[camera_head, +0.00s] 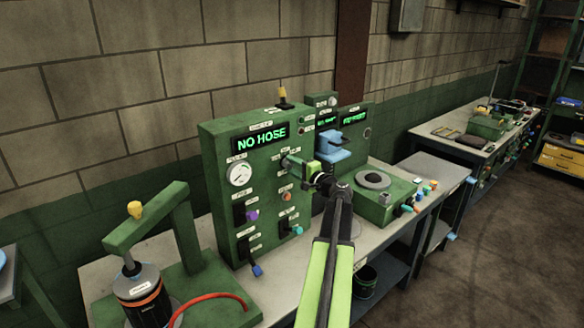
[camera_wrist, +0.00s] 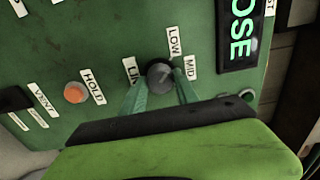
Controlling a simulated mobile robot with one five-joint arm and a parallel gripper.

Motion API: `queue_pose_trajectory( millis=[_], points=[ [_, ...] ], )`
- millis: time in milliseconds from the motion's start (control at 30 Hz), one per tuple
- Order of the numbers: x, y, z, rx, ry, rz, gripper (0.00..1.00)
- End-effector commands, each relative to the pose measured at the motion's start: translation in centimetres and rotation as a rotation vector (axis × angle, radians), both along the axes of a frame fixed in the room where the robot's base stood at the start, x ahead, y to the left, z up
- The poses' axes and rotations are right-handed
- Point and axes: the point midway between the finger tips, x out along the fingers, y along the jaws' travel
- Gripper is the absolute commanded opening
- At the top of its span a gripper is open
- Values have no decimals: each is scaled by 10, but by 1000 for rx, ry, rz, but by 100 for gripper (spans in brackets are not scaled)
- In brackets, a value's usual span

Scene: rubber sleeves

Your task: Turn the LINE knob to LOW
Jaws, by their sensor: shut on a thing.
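The LINE knob (camera_wrist: 160,75) is a dark round knob on the green panel in the wrist view. The LOW label (camera_wrist: 174,40) and the MID label (camera_wrist: 191,67) are beside it, and a partly covered label starting "LIN" (camera_wrist: 132,72) is on its left. My gripper (camera_wrist: 158,88) has its pale green fingers on both sides of the knob and is shut on it. A faint mark shows on the knob's face, but I cannot tell which label it points to. In the head view my gripper (camera_head: 300,164) reaches the panel's right side and hides the knob.
The green panel (camera_head: 222,180) carries a "NO HOSE" display (camera_head: 262,138), a gauge (camera_head: 240,174) and a purple-tipped lever (camera_head: 251,215). The orange HOLD button (camera_wrist: 75,93) is left of my gripper in the wrist view. A green clamp stand (camera_head: 185,225) is at left.

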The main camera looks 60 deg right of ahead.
Motion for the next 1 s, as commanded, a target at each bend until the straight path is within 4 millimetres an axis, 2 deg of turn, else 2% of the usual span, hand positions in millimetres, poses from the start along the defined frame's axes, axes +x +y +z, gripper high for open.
queue_pose_trajectory(
  millis=[267, 300, 467, 800, 867, 1000],
  points=[
    [1, -1, 2, 2, -7, -3, 0],
    [1, -1, 2, 2, -7, -3, 39],
    [0, -1, 2, 2, -5, -3, 58],
    [-5, 1, 1, 1, -3, -3, 58],
    [-12, 4, 1, 1, -3, -3, 58],
    [-43, 15, 1, 1, -3, -6, 58]
  ],
)
